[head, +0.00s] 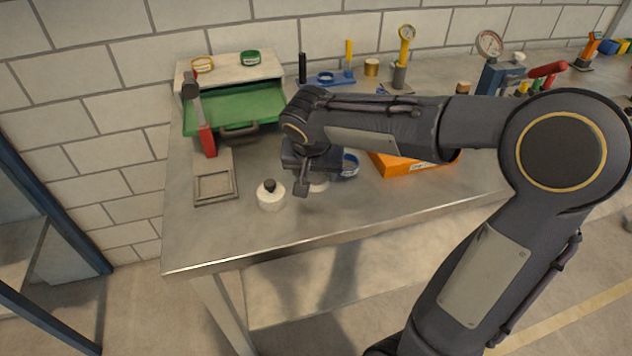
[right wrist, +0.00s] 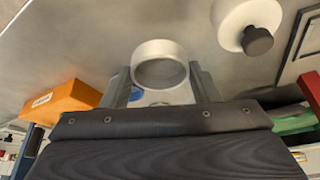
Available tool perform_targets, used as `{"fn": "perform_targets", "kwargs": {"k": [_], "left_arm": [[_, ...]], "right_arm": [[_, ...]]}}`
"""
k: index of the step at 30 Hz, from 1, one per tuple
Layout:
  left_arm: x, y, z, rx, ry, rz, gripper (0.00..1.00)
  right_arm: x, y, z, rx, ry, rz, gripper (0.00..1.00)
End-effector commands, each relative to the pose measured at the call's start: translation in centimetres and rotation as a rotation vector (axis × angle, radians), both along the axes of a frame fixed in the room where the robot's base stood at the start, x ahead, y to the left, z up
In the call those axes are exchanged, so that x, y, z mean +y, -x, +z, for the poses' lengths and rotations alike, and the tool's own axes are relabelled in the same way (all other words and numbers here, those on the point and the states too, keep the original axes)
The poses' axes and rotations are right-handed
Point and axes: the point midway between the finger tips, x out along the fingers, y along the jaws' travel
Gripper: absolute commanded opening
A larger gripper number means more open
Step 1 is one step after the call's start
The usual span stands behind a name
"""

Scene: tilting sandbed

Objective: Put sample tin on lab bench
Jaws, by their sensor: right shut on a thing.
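The sample tin appears as a short, pale round tin (right wrist: 160,50) in the right wrist view. It sits between the two fingers of my right gripper (right wrist: 163,85), which is shut on it. In the head view my right gripper (head: 306,180) is low over the lab bench (head: 300,222), and only a pale bit of the tin (head: 319,186) shows beside it. Whether the tin touches the bench top is hidden. My left gripper is not in view.
A white bottle with a dark knob (head: 271,196) stands just left of the gripper. A grey square frame (head: 214,186) lies farther left. A blue ring-shaped thing (head: 350,165) and an orange box (head: 400,165) are to the right. A green tray (head: 235,108) stands behind. The bench's front strip is clear.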

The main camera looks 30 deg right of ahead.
Motion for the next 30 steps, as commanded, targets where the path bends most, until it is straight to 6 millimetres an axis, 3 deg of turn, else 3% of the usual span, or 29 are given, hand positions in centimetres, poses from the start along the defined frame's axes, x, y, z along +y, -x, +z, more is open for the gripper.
{"fn": "perform_targets", "kwargs": {"k": [9,23,24,28,30], "left_arm": [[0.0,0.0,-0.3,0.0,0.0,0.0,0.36],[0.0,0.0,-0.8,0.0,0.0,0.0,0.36],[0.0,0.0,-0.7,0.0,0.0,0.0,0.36],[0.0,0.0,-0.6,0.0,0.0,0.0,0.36],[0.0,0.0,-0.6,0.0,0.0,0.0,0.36]], "right_arm": [[-0.7,-0.6,-3.8,0.002,0.002,0.001,0.33],[-0.6,-0.7,-4.5,-0.001,0.0,0.0,0.33],[-0.6,-0.7,-4.4,-0.001,0.001,0.0,0.59],[-0.6,-0.7,-4.4,0.0,0.0,0.0,0.76],[-0.6,-0.6,-4.4,0.0,0.0,0.0,0.77]]}}
